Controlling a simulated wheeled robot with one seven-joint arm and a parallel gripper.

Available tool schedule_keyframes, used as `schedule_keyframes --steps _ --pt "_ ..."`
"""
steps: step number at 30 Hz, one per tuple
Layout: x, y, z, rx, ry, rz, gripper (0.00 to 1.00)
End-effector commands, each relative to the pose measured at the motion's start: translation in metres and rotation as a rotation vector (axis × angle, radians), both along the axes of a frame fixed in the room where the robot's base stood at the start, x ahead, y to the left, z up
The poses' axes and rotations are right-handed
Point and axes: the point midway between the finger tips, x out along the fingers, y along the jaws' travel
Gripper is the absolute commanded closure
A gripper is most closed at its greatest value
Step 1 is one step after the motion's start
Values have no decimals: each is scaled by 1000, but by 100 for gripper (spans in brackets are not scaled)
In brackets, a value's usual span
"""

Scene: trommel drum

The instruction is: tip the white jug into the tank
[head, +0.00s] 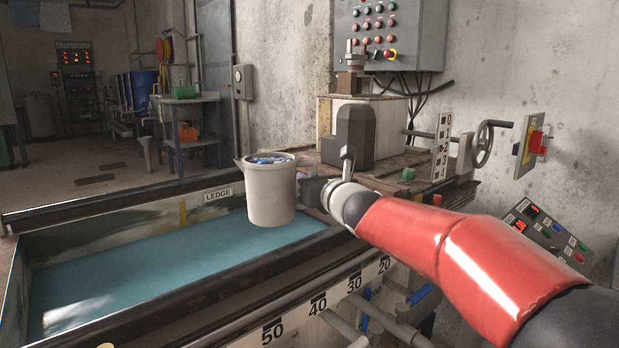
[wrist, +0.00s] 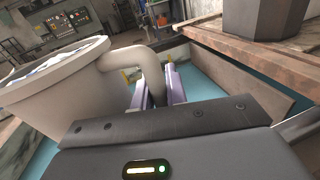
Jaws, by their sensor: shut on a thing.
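The white jug (head: 270,192) is held upright above the tank (head: 150,270), which holds blue-green liquid. Bluish pieces (head: 270,159) show at the jug's mouth. My gripper (head: 312,190) is at the jug's right side. In the wrist view, my gripper's purple-grey fingers (wrist: 159,88) are shut on the handle (wrist: 150,62) of the jug (wrist: 60,95). The jug's lower part is cut off in the wrist view. The jug's base is clear of the liquid in the head view.
A wooden bench top (head: 390,181) with a dark grey block (head: 354,138) and a small green cube (head: 408,174) lies right of the jug. A LEDGE label (head: 218,195) marks the tank's far rim. A handwheel (head: 484,145) and red switch (head: 538,143) are at right.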

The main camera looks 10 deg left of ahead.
Motion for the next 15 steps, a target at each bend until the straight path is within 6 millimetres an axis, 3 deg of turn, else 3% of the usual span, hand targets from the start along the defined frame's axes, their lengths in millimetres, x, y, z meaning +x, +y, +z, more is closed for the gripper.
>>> schedule_keyframes --steps 4,15 --pt "2 -5 18 -95 -50 -2 100" --pt "4 -10 42 -275 -131 -1 100"
